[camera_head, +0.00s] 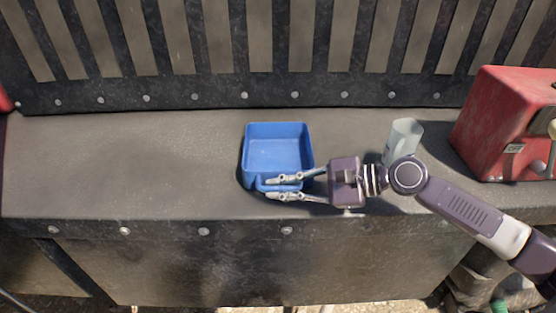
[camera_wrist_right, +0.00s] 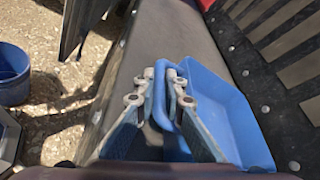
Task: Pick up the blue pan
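The blue pan (camera_head: 277,150) is a square open tray with a loop handle on its near side. It sits level on the dark metal ledge in the head view, near the middle. In the right wrist view the pan (camera_wrist_right: 225,100) lies to the right of the fingers. My right gripper (camera_head: 268,188) reaches in from the right at the pan's near edge. In the wrist view its two fingers (camera_wrist_right: 160,74) are close together, one on each side of the blue handle, and appear shut on it. The pan's inside is empty. My left gripper is not in view.
A translucent cup (camera_head: 405,136) stands behind my right wrist. A red metal box (camera_head: 500,122) stands on the ledge (camera_head: 120,165) at the right. The ledge is clear left of the pan. A slatted wall rises behind. A blue bucket (camera_wrist_right: 12,75) shows in the wrist view.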

